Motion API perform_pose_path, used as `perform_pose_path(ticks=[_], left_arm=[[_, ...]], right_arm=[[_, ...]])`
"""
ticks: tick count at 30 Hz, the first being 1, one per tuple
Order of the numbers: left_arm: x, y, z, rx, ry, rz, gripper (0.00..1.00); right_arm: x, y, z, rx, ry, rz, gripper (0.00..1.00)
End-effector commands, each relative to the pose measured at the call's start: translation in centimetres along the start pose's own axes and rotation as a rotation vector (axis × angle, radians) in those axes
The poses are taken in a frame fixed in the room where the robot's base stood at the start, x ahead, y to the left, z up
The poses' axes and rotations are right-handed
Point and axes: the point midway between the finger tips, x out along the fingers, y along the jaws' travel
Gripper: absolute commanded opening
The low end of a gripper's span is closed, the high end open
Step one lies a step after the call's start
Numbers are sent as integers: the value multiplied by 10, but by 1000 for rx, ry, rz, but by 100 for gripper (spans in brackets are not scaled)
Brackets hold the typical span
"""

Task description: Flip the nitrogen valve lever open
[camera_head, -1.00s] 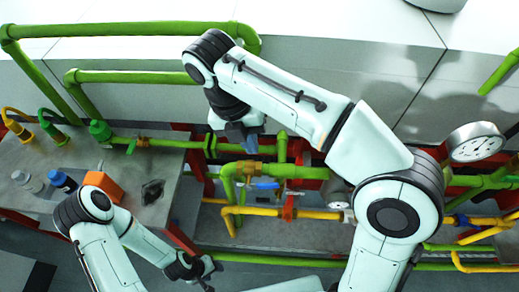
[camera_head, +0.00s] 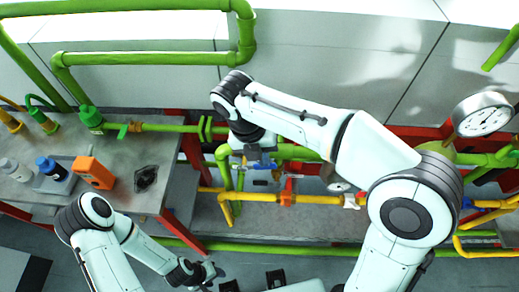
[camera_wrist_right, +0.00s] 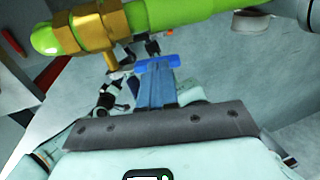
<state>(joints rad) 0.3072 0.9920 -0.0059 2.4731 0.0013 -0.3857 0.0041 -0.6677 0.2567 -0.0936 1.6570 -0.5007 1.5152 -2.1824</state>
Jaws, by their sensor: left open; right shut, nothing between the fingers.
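A blue valve lever (camera_wrist_right: 178,62) shows in the right wrist view, beside a brass fitting (camera_wrist_right: 92,30) on a green pipe. My right gripper (camera_wrist_right: 157,70) is shut with nothing between its fingers; its tips are at the lever, and I cannot tell whether they touch it. In the head view my right gripper (camera_head: 262,163) points down among the green pipes, just above the blue lever (camera_head: 263,182), which it partly hides. No label shows which valve is nitrogen. My left gripper (camera_head: 203,272) is open and empty, low in the head view, away from the valve.
A grey bench (camera_head: 120,195) at left holds bottles and an orange box (camera_head: 93,172). A yellow pipe (camera_head: 320,198) with a red valve part (camera_head: 285,190) runs close by my right gripper. A round gauge (camera_head: 482,114) stands at right.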

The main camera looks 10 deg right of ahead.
Motion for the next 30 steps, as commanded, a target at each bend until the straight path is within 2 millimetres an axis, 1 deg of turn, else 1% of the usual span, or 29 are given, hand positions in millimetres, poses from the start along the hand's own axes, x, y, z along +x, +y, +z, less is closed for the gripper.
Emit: perform_pose_path(ticks=[11,14,21,24,30], left_arm=[[0,0,0,0,0,0,49],[6,-3,2,-1,-3,-1,49],[27,-13,9,-5,-15,-5,49],[28,-13,10,-6,-16,-6,49],[27,-13,9,-5,-15,-5,49]], right_arm=[[2,0,0,1,0,5,0],[7,-4,0,6,4,53,0],[21,-9,-1,5,4,244,0],[21,-10,0,2,1,273,0],[19,-9,0,0,1,274,0]])
